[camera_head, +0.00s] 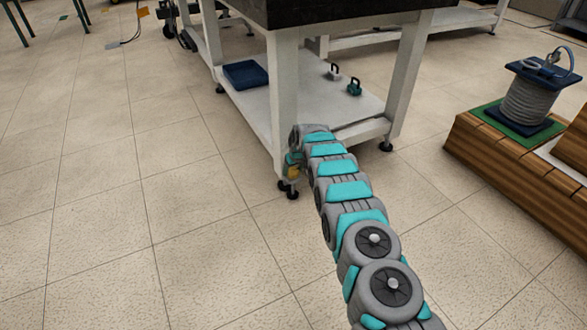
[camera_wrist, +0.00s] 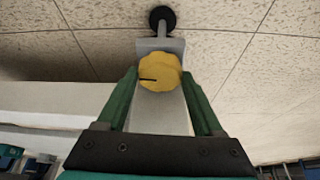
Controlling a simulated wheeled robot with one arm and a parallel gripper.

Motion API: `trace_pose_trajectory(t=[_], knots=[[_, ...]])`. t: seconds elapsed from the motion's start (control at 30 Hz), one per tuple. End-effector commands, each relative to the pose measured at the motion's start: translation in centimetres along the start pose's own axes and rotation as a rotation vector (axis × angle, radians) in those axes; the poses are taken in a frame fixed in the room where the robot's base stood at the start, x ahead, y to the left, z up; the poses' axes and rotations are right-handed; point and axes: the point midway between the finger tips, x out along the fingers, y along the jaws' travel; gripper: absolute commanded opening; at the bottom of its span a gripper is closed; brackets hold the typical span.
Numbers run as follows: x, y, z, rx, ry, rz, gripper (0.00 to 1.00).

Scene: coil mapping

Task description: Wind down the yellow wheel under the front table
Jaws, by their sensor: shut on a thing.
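The yellow wheel (camera_wrist: 159,72) sits low on the table's leg in the wrist view, with a dark line marked on its left half. Below its bracket is a black round foot (camera_wrist: 163,18) on the floor. My gripper (camera_wrist: 160,82) has its two green fingers on either side of the wheel, shut on it. In the head view my arm reaches to the near leg of the front table (camera_head: 284,85). A small bit of yellow (camera_head: 293,173) shows there beside the arm's end. My fingers are mostly hidden in that view.
The table's lower shelf (camera_head: 255,105) holds a blue tray (camera_head: 246,74) and two small handled items (camera_head: 354,87). A wooden pallet (camera_head: 480,150) with a grey coil (camera_head: 532,103) stands at the right.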

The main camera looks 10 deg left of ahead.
Motion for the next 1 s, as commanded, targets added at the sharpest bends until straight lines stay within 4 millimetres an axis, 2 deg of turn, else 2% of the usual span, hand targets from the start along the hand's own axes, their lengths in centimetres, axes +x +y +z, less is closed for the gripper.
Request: trace_pose_trajectory(t=[0.43, 0.97, 1.0], knots=[[-0.06, -0.18, -0.09, 0.202, 0.001, 0.084, 0.13], [-0.02, -0.17, -0.12, 0.228, 0.002, 0.095, 0.13], [-0.02, -0.17, -0.12, 0.228, 0.002, 0.095, 0.69]])
